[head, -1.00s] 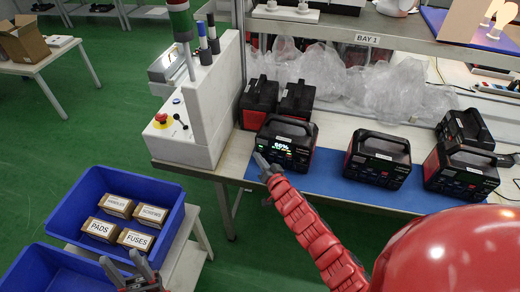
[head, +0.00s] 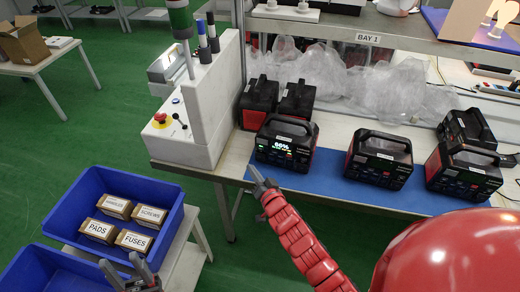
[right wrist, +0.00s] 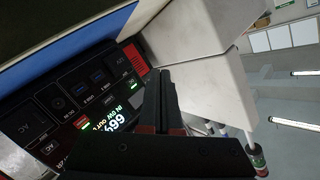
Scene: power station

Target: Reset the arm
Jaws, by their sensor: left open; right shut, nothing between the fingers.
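My right gripper (head: 255,174), on the red arm, is shut and empty. It is just in front of the lit power station (head: 286,142), near the front edge of the blue mat (head: 335,190). The power station's screen is lit and reads about 66%. In the right wrist view the shut fingers (right wrist: 162,85) cover part of the front panel, and the lit screen (right wrist: 108,122) shows beside them. A gap seems to separate the fingertips from the power station. My left gripper (head: 132,272) is open and empty at the bottom edge, near the blue crates.
More black-and-red power stations (head: 379,158) stand on the bench to the right and behind. A white machine (head: 185,130) with a red button (head: 160,118) stands left. A blue crate (head: 172,228) holds labelled boxes (head: 134,240). Clear plastic bags (head: 350,85) lie behind.

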